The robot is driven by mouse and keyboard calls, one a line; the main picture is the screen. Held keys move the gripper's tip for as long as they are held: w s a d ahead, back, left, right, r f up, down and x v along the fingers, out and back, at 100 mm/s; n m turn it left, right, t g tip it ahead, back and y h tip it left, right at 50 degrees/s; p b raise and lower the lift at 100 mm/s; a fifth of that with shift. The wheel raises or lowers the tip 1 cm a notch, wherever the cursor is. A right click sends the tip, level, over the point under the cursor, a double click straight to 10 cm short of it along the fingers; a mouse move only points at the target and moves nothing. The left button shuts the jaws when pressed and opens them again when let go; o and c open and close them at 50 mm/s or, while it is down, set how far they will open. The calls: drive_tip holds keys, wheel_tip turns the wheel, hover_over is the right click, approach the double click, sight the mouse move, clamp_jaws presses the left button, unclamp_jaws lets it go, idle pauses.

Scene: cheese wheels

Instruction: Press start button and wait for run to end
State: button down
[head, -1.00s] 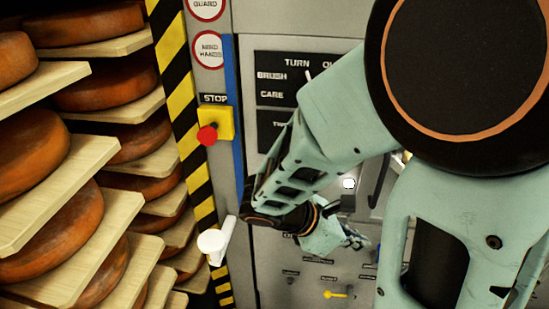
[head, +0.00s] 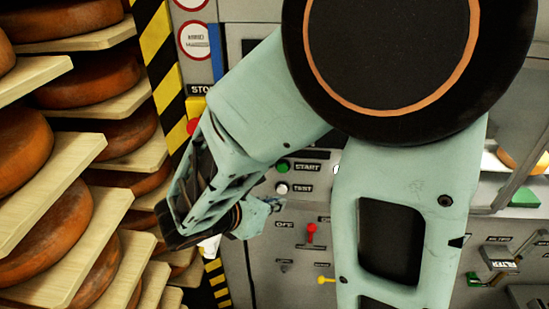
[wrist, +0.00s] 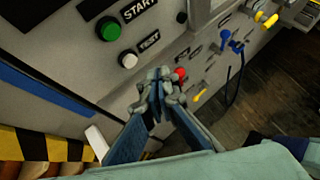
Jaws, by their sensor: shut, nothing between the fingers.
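The green start button (head: 283,167), labelled START, is on the grey machine panel in the head view. It also shows in the wrist view (wrist: 108,29), at the upper left, apart from my gripper. A white TEST button (head: 282,188) is just below it, and it shows in the wrist view (wrist: 128,60) too. My gripper (wrist: 158,78) is shut and empty, in front of the panel below the two buttons. In the head view my gripper (head: 268,205) is small and partly hidden by my arm. I cannot tell whether its tips touch the panel.
A red stop button (head: 192,126) on a yellow box is partly behind my arm. Red (head: 311,232) and yellow (head: 326,280) levers stick out of the lower panel. Racks of cheese wheels (head: 55,240) stand close on the left, beside a striped post (head: 166,60).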

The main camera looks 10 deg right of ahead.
sight(283, 168)
drive_tip(key=w+d, duration=0.2)
drive_tip(key=w, duration=0.6)
drive_tip(key=shift+d, duration=0.4)
drive_tip(key=shift+w, duration=0.2)
idle(0.9)
drive_tip(key=shift+w+d, duration=0.1)
drive_tip(key=shift+w, duration=0.2)
